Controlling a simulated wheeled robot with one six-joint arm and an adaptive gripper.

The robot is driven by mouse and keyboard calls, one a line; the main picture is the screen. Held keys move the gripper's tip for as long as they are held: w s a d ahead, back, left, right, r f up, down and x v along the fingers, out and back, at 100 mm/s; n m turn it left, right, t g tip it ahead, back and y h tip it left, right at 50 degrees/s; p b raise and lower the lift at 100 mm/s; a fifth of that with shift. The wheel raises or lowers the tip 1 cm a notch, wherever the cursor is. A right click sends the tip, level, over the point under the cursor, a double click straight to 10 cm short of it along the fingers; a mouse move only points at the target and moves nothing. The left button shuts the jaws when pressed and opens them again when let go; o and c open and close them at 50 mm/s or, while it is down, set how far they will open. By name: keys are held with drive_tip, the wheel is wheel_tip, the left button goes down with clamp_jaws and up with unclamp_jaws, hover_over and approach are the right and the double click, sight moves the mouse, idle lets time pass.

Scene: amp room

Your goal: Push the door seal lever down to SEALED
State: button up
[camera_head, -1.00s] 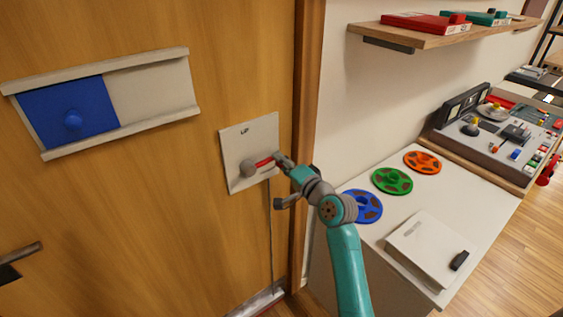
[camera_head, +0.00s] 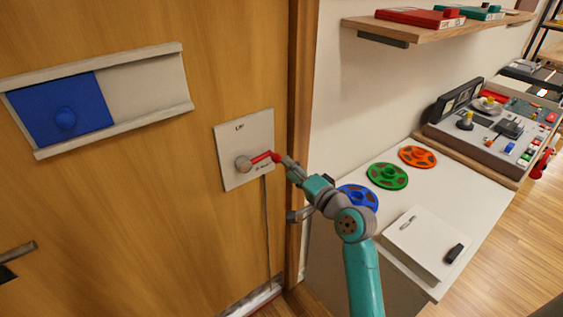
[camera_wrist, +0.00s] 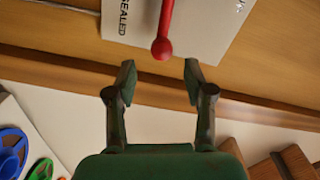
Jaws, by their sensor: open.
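The red door seal lever (camera_head: 262,157) sits on a white plate (camera_head: 232,135) on the wooden door. It runs from a grey hub (camera_head: 243,164) to the right and slightly up, between the UP mark at the top and a lower mark. In the wrist view the lever (camera_wrist: 165,25) ends in a round red knob (camera_wrist: 162,48), beside the word SEALED. My gripper (camera_wrist: 159,72) is open and empty. Its fingertips stand on either side of the knob's line, just short of it. In the head view my gripper (camera_head: 290,166) is right of the knob.
A blue sliding panel (camera_head: 60,108) in a rail is on the door at left, with a door handle (camera_head: 18,252) below. The door frame (camera_head: 299,110) is close to my arm. A white counter (camera_head: 470,195) with coloured reels (camera_head: 388,175) stands at right, under a shelf (camera_head: 440,30).

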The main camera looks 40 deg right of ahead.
drive_tip(key=shift+s, duration=2.65)
drive_tip(key=s+a+f+n+g+h, duration=0.2)
drive_tip(key=s+a+f+n+g, duration=0.1)
drive_tip(key=s+a+f, duration=1.1)
drive_tip(key=s+a+n, duration=0.2)
drive_tip(key=s+n, duration=0.2)
drive_tip(key=s, duration=0.4)
drive_tip(key=s+a+n+y, duration=0.1)
drive_tip(key=s+a+n, duration=0.1)
drive_tip(key=s, duration=0.6)
drive_tip(key=s+a+n+y, duration=0.1)
drive_tip(key=s+a+n, duration=0.1)
drive_tip(key=s+n, duration=0.3)
drive_tip(key=s, duration=0.3)
drive_tip(key=shift+s+n, duration=0.3)
drive_tip(key=shift+s, duration=0.05)
drive_tip(key=shift+a, duration=0.25)
